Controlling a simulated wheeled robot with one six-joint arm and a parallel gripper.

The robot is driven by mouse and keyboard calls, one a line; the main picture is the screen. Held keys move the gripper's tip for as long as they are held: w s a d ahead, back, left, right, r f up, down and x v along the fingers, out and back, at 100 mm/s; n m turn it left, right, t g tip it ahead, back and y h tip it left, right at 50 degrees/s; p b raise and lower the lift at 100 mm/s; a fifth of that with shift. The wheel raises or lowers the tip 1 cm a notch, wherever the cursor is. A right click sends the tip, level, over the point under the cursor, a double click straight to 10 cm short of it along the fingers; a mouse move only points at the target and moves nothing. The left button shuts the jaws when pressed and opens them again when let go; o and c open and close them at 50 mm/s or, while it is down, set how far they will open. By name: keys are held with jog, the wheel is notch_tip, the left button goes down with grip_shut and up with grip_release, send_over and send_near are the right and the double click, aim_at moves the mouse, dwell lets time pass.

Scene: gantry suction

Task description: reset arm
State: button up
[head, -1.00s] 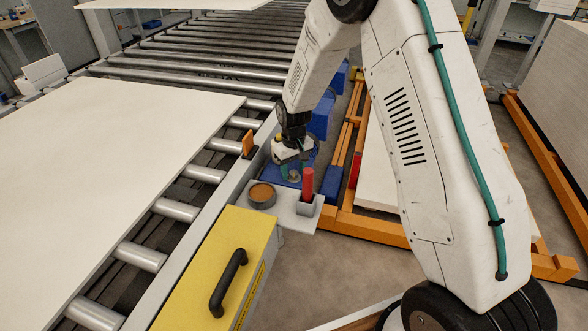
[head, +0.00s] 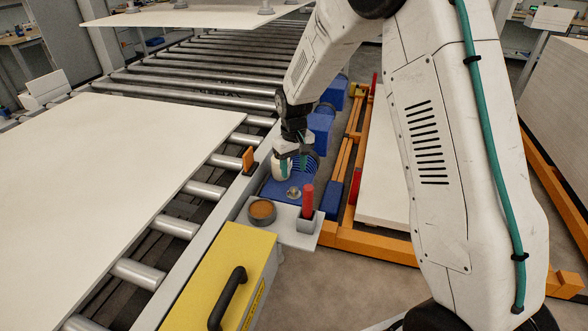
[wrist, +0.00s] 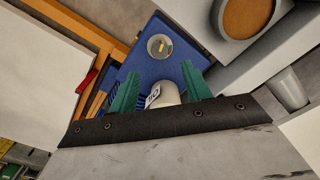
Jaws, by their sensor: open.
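My gripper (head: 294,166) hangs at the end of my arm over a blue surface beside the conveyor's side rail. In the wrist view its two teal fingers (wrist: 158,82) are spread apart. A white cylindrical item (wrist: 165,94) with a dark-marked label shows between the fingers near their base, and its lower part is hidden by the gripper body. It also shows beside the fingers in the head view (head: 281,169). I cannot tell whether it touches a finger. A small round clear item (head: 293,192) lies on the blue surface (wrist: 150,65), beyond the fingertips.
A grey shelf (head: 283,227) holds a brown-filled round dish (head: 262,211) and a red cylinder (head: 307,200) in a holder. A yellow box (head: 225,270) with a black handle stands in front. A white board (head: 110,170) lies on the rollers; another hangs above (head: 190,14).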

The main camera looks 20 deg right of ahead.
jog(key=s+d+r+m, duration=0.1)
jog(key=s+d+r, duration=0.1)
jog(key=s+r, duration=1.55)
jog(key=s+d+r+m, duration=0.1)
jog(key=s+r, duration=0.1)
jog(key=s, duration=0.8)
jog(key=s+r+t, duration=0.1)
jog(key=s+r, duration=0.2)
jog(key=s, duration=0.8)
jog(key=shift+d+r+m, duration=0.35)
jog(key=shift+d+m, duration=0.05)
